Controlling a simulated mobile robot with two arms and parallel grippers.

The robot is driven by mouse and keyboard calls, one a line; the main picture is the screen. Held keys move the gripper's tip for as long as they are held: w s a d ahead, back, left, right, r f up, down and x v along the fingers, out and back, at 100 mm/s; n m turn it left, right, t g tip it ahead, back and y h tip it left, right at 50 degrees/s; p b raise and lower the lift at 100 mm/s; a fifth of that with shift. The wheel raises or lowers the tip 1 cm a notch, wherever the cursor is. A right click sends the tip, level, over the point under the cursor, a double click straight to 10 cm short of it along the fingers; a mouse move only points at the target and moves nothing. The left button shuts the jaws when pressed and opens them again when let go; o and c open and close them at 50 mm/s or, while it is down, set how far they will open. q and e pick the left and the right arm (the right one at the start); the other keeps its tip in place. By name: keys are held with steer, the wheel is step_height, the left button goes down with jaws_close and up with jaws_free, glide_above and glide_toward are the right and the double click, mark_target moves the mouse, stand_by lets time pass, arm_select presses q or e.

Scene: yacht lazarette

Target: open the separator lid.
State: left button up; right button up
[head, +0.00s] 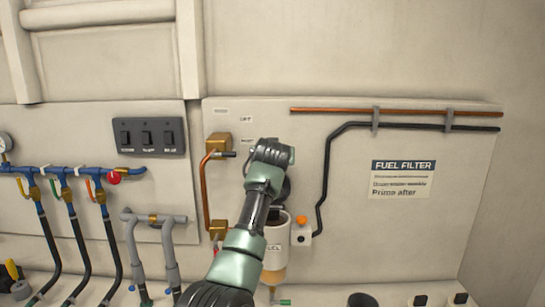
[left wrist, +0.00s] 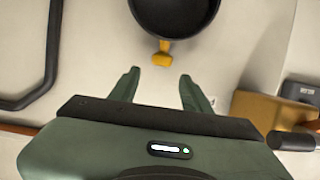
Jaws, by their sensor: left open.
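The separator (head: 278,243) is a pale cup marked FUEL on the wall panel, partly behind my left arm; its top looks open and dark inside. A dark round piece, seemingly its lid (head: 286,188), stands raised above the cup, mostly hidden by my arm. In the left wrist view the dark round lid (left wrist: 175,12) is at the top edge, with a yellow tab (left wrist: 162,54) sticking out toward my gripper. My left gripper (left wrist: 159,76) is open and empty, its fingertips just short of the tab and to either side. In the head view this gripper (head: 273,152) hides its own fingertips.
A brass block with copper pipe (head: 205,190) is left of the arm. A black hose (head: 326,170) runs down on the right, near an orange button (head: 301,219). Switches (head: 149,137) and blue pipes (head: 70,172) are further left. The panel around the label (head: 401,179) is mostly clear.

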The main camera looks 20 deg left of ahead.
arm_select(q)
steer(key=b+v, duration=0.3)
steer(key=v, duration=0.4)
steer(key=shift+s+r, duration=0.2)
steer(key=shift+r, duration=0.05)
steer(key=shift+f, duration=0.1)
